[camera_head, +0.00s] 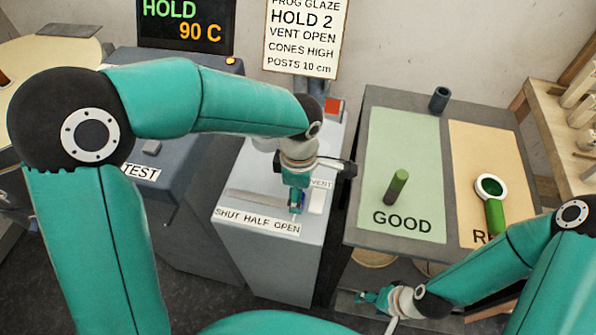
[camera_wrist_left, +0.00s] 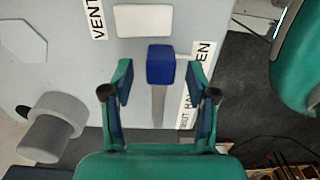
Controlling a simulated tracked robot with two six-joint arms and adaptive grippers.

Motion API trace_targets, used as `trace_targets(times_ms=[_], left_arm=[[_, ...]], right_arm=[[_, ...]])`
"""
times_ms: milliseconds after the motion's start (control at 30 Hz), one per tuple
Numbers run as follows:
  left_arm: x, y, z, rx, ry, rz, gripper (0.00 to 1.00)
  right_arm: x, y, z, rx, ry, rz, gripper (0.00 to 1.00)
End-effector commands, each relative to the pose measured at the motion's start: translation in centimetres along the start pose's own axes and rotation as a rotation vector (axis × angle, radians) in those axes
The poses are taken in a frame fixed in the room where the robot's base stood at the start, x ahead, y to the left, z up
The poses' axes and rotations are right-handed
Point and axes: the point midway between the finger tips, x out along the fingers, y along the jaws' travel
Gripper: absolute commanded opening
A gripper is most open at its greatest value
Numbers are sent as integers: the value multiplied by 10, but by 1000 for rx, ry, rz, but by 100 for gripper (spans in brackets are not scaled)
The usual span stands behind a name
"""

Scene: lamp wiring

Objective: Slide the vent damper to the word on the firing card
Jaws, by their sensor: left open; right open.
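The firing card (camera_head: 305,38) hangs on the wall and reads VENT OPEN. The grey vent box (camera_head: 228,255) has a slot (camera_head: 255,199) and a label strip (camera_head: 257,222) reading SHUT HALF OPEN. The damper's blue knob (camera_wrist_left: 160,65) stands at the slot's upper end in the left wrist view, beside the end of the word OPEN. My left gripper (camera_wrist_left: 160,74) is open, with one finger on each side of the knob and a gap at both sides. In the head view this gripper (camera_head: 297,203) mostly hides the knob. My right gripper (camera_head: 368,298) is open and empty, low beside the table.
A white plate (camera_wrist_left: 144,20) and a grey cylinder (camera_wrist_left: 52,127) are on the box near the knob.

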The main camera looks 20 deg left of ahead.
Motion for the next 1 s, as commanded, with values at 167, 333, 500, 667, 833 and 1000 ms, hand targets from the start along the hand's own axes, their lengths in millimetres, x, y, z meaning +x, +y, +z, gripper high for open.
trace_targets(times_ms=[167,333,500,667,833,1000], left_arm=[[-38,1,0,-2,-4,6,58],[-70,0,0,-1,-4,4,58],[-89,0,0,-1,-3,3,58],[-95,0,0,-1,-2,1,58],[-95,0,0,-1,-2,0,58],[-95,0,0,-1,-2,0,58]], right_arm=[[0,0,0,0,0,0,60],[0,0,0,0,0,0,60],[0,0,0,0,0,0,60],[0,0,0,0,0,0,60],[0,0,0,0,0,0,60],[0,0,0,0,0,0,60]])
